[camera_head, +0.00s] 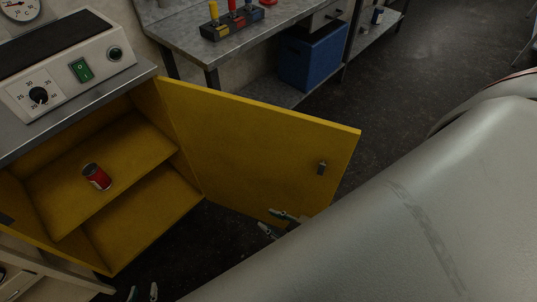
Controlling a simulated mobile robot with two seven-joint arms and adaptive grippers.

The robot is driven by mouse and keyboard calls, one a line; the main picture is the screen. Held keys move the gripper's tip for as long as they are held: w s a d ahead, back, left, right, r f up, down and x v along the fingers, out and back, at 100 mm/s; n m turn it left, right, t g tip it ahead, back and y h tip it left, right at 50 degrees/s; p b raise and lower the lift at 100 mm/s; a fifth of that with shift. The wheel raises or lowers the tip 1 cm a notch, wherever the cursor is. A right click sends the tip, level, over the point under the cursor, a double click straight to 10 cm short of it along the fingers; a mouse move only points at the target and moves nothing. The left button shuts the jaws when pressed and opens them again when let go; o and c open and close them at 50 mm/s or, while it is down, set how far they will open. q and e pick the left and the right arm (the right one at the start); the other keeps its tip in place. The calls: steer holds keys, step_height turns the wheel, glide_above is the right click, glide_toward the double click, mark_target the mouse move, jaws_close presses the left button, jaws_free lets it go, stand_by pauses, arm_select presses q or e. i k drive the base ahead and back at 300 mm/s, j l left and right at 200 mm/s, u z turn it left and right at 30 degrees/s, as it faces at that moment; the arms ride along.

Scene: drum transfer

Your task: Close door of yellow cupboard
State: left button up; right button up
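The yellow cupboard (190,190) stands at the left with its front open. Its yellow door (250,140) is swung wide out to the right, and a small latch (321,168) shows near its free edge. My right gripper (266,221) is open and empty by the door's lower edge, overlapping it in the picture; I cannot tell whether it touches. My large grey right arm hides the area below and right of it. My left gripper (143,293) shows only its fingertips at the bottom edge, apart and empty, below the cupboard's front.
A red can (97,177) lies on the cupboard's upper shelf. A device with a dial and green switch (82,70) sits on the grey top. A bench (180,38) and a blue box (313,58) stand behind. The dark floor (390,105) right of the door is clear.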

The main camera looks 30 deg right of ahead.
mark_target(251, 158)
steer(key=k+j+u, duration=0.2)
steer(key=k, duration=0.7)
steer(key=l+u, duration=0.1)
steer(key=u, duration=0.75)
steer(key=k+l+u, duration=0.1)
steer(key=u, duration=0.35)
steer(key=k+l, duration=0.2)
steer(key=l, duration=0.25)
steer(key=k+l, duration=0.2)
steer(key=l, duration=0.2)
steer(key=k+l, duration=0.25)
steer(key=l, duration=0.2)
steer(key=k+l, duration=0.2)
steer(key=l, duration=0.2)
steer(key=k+l, duration=0.2)
steer(key=l, duration=0.25)
steer(key=k+l, duration=0.2)
steer(key=l, duration=0.2)
steer(key=k+l, duration=0.25)
steer(key=l, duration=0.2)
steer(key=k+l, duration=0.2)
steer(key=l, duration=0.25)
steer(key=l+u, duration=0.1)
steer(key=l, duration=0.55)
steer(key=i+l+u, duration=0.35)
steer(key=i+l, duration=0.35)
steer(key=i, duration=0.05)
